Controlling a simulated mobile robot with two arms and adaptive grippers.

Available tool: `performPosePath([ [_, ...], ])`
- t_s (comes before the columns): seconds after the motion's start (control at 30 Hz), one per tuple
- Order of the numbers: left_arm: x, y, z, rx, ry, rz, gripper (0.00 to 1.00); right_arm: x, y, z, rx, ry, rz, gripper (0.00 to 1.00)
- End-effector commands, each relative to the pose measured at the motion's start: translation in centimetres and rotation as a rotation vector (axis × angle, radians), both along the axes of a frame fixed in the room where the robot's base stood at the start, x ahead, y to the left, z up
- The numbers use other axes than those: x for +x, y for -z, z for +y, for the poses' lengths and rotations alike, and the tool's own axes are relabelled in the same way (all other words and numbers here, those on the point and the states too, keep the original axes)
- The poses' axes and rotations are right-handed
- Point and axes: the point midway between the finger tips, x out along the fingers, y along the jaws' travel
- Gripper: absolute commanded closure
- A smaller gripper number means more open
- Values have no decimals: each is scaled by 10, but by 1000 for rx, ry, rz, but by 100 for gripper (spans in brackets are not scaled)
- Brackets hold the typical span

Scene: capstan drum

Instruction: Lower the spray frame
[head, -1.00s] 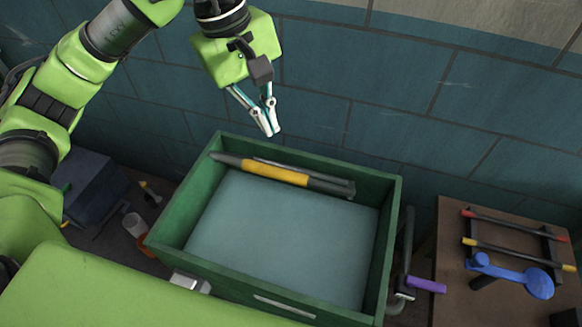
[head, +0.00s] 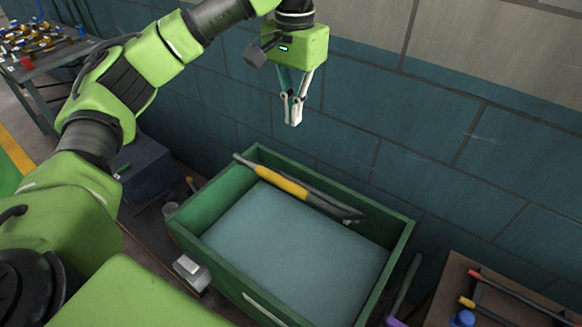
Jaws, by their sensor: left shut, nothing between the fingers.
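A green open-topped box (head: 225,196) has a flat grey-blue surface (head: 295,250) inside. The bar's left end reaches the box's back left rim. I cannot tell whether this bar is the spray frame. My left gripper (head: 293,122) is above the back of the box, fingers pointing down, shut and empty. It is apart from the bar. My right gripper is not in view.
A blue tiled wall (head: 420,150) stands close behind the box. A brown table (head: 450,300) with red-tipped and yellow-tipped rods is at the lower right, with a purple handle (head: 396,322) beside it. A workbench with small parts (head: 45,45) is at the far left.

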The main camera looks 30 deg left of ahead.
Motion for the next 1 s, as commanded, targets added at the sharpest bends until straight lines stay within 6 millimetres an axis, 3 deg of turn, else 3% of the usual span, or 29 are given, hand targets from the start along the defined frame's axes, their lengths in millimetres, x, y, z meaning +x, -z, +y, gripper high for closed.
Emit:
performPosePath([
  [0.23, -2, 33, 0, 0, 0, 6, 100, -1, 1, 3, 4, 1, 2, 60],
  [0.57, -3, 100, 1, 1, -2, 6, 100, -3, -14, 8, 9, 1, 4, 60],
  [0.7, -17, 114, 3, 1, -1, 4, 100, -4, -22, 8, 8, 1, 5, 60],
  [1.0, -26, 128, 4, 0, -3, 0, 100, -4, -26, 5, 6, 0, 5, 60],
])
